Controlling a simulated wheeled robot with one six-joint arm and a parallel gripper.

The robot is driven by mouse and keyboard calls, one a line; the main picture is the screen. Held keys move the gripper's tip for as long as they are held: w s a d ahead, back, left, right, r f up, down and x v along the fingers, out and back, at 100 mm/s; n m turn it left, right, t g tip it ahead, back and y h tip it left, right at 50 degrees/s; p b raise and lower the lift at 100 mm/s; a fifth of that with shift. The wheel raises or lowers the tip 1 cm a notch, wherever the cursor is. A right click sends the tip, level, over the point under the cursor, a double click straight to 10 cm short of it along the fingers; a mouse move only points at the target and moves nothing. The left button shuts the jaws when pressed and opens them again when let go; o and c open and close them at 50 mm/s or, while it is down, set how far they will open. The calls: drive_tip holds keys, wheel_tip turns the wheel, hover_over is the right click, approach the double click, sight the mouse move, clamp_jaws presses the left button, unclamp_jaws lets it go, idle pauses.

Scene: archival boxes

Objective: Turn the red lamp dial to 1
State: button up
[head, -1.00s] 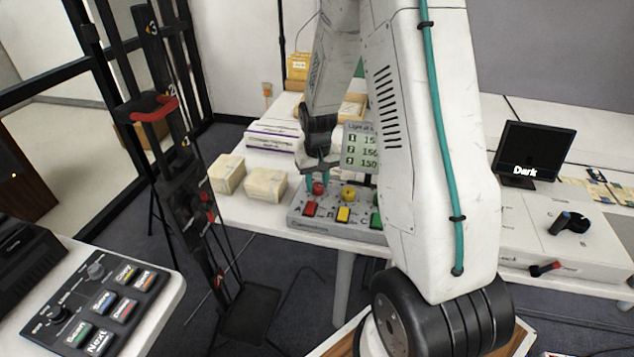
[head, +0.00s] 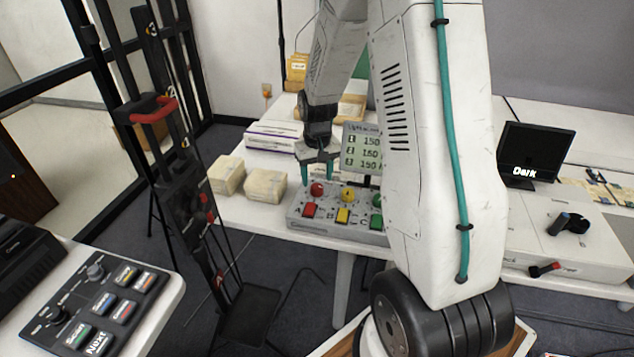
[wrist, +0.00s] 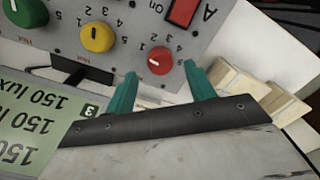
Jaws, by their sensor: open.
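The red dial (head: 317,189) is a round knob on the grey control box (head: 300,220), above the red button (head: 309,211). In the wrist view the red dial (wrist: 160,61) has a white mark pointing toward the left; I cannot tell surely which printed number it meets. My gripper (head: 317,177) is open, with teal fingers apart, above and behind the red dial in the head view. In the wrist view my gripper (wrist: 161,76) has its fingertips on either side of the dial's near edge, not closed on it.
A yellow dial (head: 348,194) and a green dial (wrist: 24,14) share the box. A light display (head: 362,148) with 150 readings stands behind it. Cream boxes (head: 265,188) lie to the left on the white table. A monitor (head: 531,152) reading "Dark" stands right.

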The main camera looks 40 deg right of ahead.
sight(318, 186)
wheel_tip(318, 186, up, 5)
drive_tip(key=shift+f, duration=0.15)
idle(0.5)
drive_tip(key=s+a+r+n, duration=0.1)
drive_tip(key=s+a+r, duration=0.4)
drive_tip(key=s, duration=0.4)
drive_tip(key=s+a+r+n+t, duration=0.1)
drive_tip(key=s+a+r, duration=0.5)
drive_tip(key=s, duration=0.3)
drive_tip(key=s+a+r+n, duration=0.1)
drive_tip(key=s+a+r, duration=0.5)
drive_tip(key=s+r, duration=0.2)
drive_tip(key=shift+s, duration=0.6)
drive_tip(key=shift+d, duration=0.1)
